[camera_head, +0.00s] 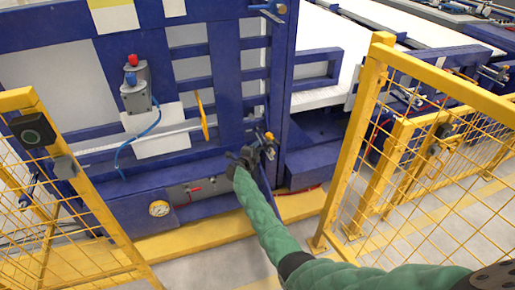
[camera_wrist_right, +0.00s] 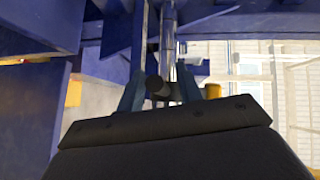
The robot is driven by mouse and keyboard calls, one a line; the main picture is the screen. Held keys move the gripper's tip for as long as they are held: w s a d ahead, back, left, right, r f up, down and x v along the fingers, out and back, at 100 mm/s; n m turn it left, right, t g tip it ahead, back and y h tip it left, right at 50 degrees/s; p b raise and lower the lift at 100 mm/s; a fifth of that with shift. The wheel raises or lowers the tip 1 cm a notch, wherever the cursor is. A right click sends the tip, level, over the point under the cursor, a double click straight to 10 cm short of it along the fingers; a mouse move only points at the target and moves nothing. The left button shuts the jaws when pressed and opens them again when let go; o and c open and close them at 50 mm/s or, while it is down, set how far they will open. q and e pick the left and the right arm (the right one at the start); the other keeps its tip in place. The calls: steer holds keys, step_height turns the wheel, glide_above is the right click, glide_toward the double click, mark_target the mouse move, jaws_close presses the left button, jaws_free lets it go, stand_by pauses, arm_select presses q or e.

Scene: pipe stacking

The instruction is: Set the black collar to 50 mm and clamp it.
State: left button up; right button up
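My right gripper (camera_head: 250,158) is at the lower right of the blue machine frame, close beside a small fitting with an orange tip (camera_head: 269,136). In the right wrist view its two fingers (camera_wrist_right: 160,92) stand apart on either side of a dark round part (camera_wrist_right: 157,86). A shiny upright rod (camera_wrist_right: 169,45) rises just beyond that part. I cannot tell for sure whether the dark part is the black collar or whether the fingers touch it. No 50 mm mark can be read. My left gripper is not in view.
Yellow mesh fences stand at left (camera_head: 85,200) and right (camera_head: 345,140).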

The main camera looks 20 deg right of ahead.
steer(key=shift+w+d, duration=0.4)
